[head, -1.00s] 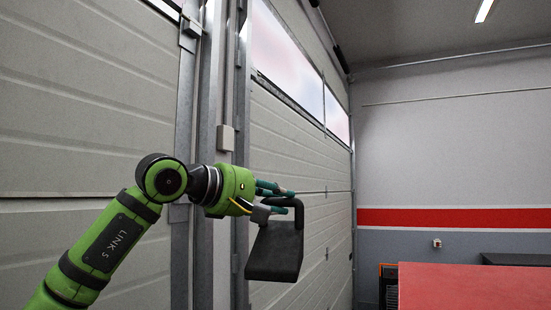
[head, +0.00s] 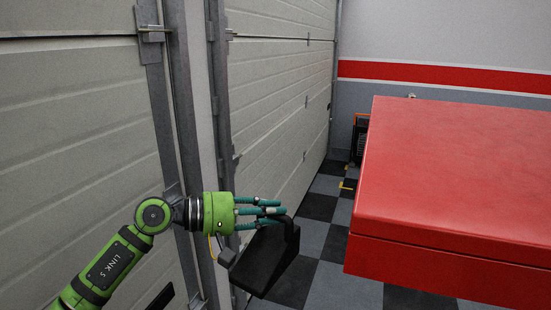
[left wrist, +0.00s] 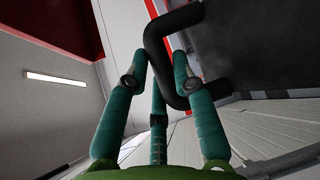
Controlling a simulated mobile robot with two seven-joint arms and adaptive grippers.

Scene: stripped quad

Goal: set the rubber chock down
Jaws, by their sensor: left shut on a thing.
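The rubber chock (head: 265,258) is a black wedge with a bent black handle, seen in the head view hanging in the air above the checkered floor. My left gripper (head: 272,212), green with teal fingers, comes in from the left and is shut on the chock's handle. In the left wrist view the teal fingers (left wrist: 160,80) close around the black handle (left wrist: 155,45), and the dark body of the chock fills the right side. My right gripper is not in view.
A large red box-like surface (head: 450,180) stands to the right of the chock. Panelled garage doors (head: 280,90) run along the left. The checkered floor (head: 325,285) between them is clear near the chock. A dark object with orange edges (head: 359,140) stands by the back wall.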

